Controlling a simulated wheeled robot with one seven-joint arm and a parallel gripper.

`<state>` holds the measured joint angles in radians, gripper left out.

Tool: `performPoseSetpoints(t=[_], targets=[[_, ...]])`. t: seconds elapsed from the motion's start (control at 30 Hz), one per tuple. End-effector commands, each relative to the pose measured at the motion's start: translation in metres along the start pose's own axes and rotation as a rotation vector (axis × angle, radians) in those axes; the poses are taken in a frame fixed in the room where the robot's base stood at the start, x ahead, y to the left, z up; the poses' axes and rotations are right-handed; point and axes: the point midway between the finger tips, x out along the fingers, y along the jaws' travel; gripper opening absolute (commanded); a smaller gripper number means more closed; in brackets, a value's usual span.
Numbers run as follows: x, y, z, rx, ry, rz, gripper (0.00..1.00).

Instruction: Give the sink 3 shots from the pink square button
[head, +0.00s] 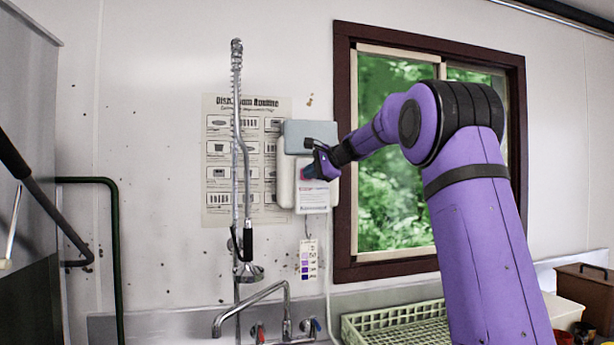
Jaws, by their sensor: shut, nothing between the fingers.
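A wall dispenser with a grey upper part (297,130) and a white lower body (311,198) hangs on the wall left of the window. My gripper (308,160) is shut and empty in front of it, covering part of its face. A small pinkish-red patch (309,172) shows at the fingertips; I cannot tell whether it is the pink square button or whether the fingers touch it. The sink (160,322) shows only by its back edge at the bottom, with its faucet (250,302); the basin is out of view.
A spray hose (237,150) hangs left of the dispenser, before a wall poster (218,205). A small card (309,260) hangs below. A green dish rack (395,325) sits at the lower middle. The window frame (343,230) is close beside my arm.

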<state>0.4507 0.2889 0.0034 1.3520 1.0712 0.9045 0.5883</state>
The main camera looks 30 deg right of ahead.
Motion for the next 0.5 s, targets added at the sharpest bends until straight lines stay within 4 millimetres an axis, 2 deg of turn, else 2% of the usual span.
performPoseSetpoints(t=[0.5], targets=[[0.0052,-0.004,-0.0035,0.0,0.0,0.0,0.0]])
